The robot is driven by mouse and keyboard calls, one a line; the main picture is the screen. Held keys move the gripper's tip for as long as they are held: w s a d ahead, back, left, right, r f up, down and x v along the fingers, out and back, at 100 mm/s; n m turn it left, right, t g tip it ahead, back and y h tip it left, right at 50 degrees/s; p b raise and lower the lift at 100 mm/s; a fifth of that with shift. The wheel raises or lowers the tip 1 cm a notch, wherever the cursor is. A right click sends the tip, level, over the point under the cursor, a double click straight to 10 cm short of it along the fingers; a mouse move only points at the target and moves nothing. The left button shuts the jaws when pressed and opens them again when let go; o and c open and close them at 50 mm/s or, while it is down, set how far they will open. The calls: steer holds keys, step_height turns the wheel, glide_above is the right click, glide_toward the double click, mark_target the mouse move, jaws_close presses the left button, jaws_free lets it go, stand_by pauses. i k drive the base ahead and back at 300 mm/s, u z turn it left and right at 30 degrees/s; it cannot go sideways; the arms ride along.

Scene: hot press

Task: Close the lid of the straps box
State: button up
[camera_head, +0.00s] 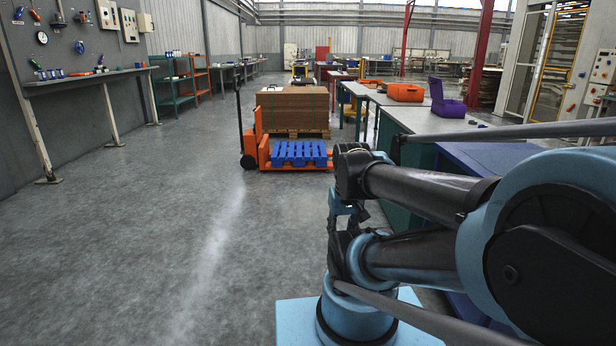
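Two boxes stand on the workbench (428,121) at the right, and no label tells me which is the straps box. The purple box (452,109) has its lid (436,89) raised at its left side. The orange box (406,93) stands further back to the left, and its lid state is too small to tell. My arm fills the right foreground. The part that seems to be my gripper (346,208) hangs below the arm's dark end, over the floor left of the bench and well short of both boxes. Its fingers are too small and dark to read.
A blue pallet (300,153) sits on an orange pallet truck (262,150), with a stack of brown boards (293,108) behind it. A red post (483,52) rises beyond the bench. The grey floor at the left is clear, up to a wall bench (85,80).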

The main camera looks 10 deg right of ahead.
mark_target(436, 90)
steer(key=i, duration=3.15)
steer(key=u, duration=0.15)
